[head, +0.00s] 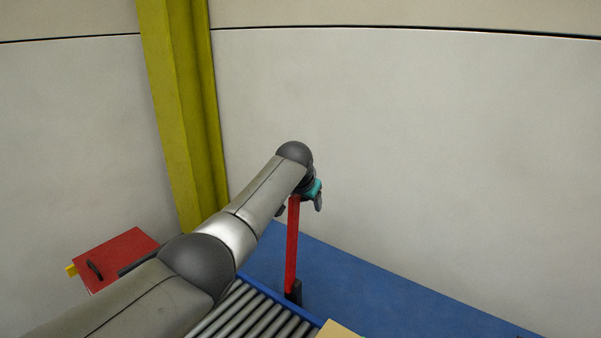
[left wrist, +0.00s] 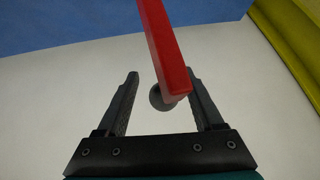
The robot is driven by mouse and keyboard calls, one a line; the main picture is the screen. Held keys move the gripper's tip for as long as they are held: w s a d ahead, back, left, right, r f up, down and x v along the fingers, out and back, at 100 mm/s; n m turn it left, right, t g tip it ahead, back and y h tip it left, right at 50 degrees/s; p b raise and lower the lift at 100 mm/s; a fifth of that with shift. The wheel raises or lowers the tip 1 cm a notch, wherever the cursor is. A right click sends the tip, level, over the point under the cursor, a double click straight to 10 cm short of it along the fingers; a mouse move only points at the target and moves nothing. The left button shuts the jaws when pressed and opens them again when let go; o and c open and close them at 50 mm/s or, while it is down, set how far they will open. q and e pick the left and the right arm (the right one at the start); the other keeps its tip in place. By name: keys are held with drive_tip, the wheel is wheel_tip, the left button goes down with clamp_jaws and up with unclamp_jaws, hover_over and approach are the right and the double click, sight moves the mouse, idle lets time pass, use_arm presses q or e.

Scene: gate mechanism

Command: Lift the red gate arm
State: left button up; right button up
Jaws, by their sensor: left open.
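The red gate arm (head: 292,248) stands nearly upright in the head view, rising from a dark mount (head: 294,292) beside the rollers. My left gripper (head: 299,207) is at its upper end, with the fingers spread to either side. A dark round knob (left wrist: 161,99) shows near the arm's end, also between the fingers. My right gripper is out of view.
A roller conveyor (head: 240,312) with a blue edge lies below my left arm. A red box (head: 122,252) with a dark handle is at the left. A yellow post (head: 180,100) stands before the pale wall (head: 420,130). The blue floor (head: 370,292) is clear at the right.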

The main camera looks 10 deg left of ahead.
use_arm(q)
drive_tip(key=shift+v, duration=1.5)
drive_tip(key=v, duration=0.9)
drive_tip(key=shift+s+r, duration=0.25)
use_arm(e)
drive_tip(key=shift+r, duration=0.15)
use_arm(q)
drive_tip(key=shift+d, duration=0.1)
